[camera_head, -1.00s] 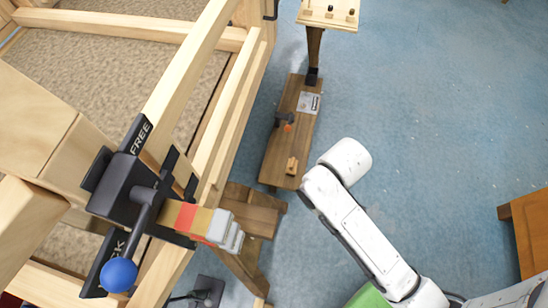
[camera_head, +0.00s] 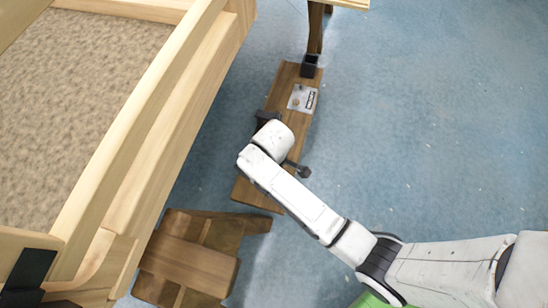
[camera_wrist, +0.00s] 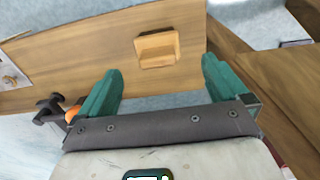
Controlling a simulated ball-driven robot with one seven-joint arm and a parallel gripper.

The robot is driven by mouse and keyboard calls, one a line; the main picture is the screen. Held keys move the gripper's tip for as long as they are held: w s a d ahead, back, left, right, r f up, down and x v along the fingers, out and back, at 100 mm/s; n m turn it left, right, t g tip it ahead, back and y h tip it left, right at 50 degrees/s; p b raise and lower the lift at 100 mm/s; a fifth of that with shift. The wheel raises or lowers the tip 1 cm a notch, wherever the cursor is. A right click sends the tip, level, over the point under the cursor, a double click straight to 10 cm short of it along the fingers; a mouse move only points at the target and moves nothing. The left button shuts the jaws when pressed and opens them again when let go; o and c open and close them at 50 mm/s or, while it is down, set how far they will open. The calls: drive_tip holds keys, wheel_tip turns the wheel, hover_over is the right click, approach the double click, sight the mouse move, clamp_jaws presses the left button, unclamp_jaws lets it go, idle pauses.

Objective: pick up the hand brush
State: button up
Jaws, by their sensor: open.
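In the wrist view a small pale wooden block (camera_wrist: 157,48), possibly the hand brush, rests on a brown wooden board (camera_wrist: 60,65). No bristles can be made out. My gripper (camera_wrist: 160,65) is open and empty, its two green fingers spread to either side below the block in the picture. The block lies ahead of the fingertips and apart from them. In the head view my white arm reaches over the board (camera_head: 252,192) and hides the block; my gripper's fingers are hidden there too.
A black clamp-like part with an orange piece (camera_wrist: 58,108) is at the left of the wrist view. A silver label (camera_head: 302,98) is on the board. A large pale wooden frame (camera_head: 160,130) stands at left, a wooden stool-like piece (camera_head: 185,268) below. Blue floor is clear at right.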

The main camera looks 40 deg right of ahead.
wheel_tip(320, 180, down, 7)
drive_tip(key=b, duration=0.3)
drive_tip(key=shift+w+d+r, duration=0.1)
drive_tip(key=shift+c, duration=0.4)
drive_tip(key=shift+r, duration=0.1)
drive_tip(key=c, duration=1.1)
